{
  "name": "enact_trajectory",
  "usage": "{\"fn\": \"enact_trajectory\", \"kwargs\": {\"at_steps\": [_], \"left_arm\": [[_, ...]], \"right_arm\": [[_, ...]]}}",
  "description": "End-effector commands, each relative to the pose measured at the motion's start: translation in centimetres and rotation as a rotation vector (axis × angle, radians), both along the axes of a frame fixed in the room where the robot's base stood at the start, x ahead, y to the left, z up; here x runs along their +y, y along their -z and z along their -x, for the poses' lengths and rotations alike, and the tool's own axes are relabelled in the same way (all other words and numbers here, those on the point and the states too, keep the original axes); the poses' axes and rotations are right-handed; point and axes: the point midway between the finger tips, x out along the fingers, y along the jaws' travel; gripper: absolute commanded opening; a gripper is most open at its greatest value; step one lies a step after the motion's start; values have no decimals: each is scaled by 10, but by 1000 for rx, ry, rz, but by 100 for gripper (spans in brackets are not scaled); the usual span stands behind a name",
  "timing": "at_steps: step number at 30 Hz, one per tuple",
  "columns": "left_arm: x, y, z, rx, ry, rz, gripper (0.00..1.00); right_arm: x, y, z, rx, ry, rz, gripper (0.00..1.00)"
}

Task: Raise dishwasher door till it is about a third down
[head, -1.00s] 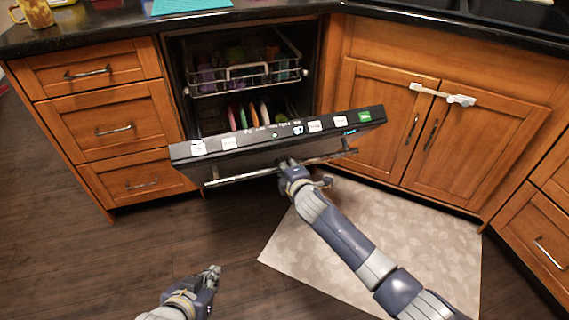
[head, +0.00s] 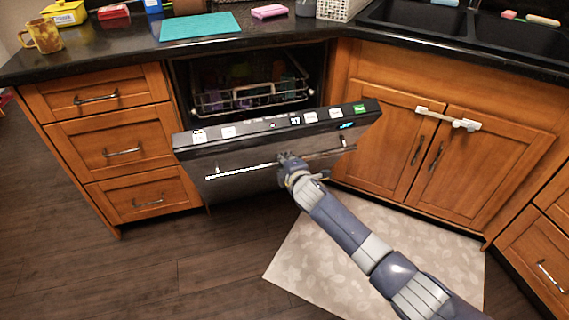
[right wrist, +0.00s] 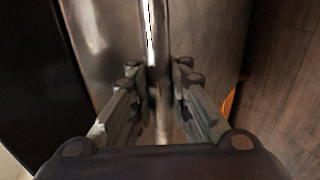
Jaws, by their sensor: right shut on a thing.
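The dishwasher door (head: 240,165) is partly open and tilted outward, its control strip along the top edge facing up and forward. Its bar handle (head: 235,172) runs across the upper front. My right gripper (head: 288,163) is shut on the handle near its middle. In the right wrist view the fingers (right wrist: 160,95) sit on both sides of the handle bar (right wrist: 152,30). The dishwasher's upper rack (head: 255,97) shows through the gap above the door; the lower rack is hidden behind the door. My left gripper is out of the head view.
Wooden drawers (head: 120,150) stand left of the dishwasher. Sink cabinet doors (head: 405,140) with a white latch (head: 448,118) are on the right. A pale mat (head: 340,245) lies on the floor. The counter holds a mug (head: 42,36) and a teal mat (head: 199,26).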

Motion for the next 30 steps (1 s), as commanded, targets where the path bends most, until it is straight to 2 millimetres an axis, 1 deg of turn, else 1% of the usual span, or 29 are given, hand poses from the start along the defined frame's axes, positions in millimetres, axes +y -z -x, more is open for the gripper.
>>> {"fn": "enact_trajectory", "kwargs": {"at_steps": [1, 5, 6, 8, 9, 22, 26, 30], "left_arm": [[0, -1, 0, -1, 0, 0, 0], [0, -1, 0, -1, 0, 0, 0], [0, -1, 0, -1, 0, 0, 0], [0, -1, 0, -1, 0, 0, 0], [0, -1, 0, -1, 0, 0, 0], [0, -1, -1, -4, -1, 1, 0], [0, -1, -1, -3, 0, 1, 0], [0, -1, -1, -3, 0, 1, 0]], "right_arm": [[2, -8, -2, -14, -4, -5, 0], [2, -8, -2, -14, -3, -5, 0], [2, -8, -2, -14, -3, -5, 19], [1, -8, -2, -13, -3, -5, 33], [1, -7, -2, -12, -2, -4, 36], [-2, -3, 3, -3, 0, -1, 36], [-5, -7, 12, -4, 0, -1, 36], [-10, -13, 27, -4, 0, 0, 36]]}}
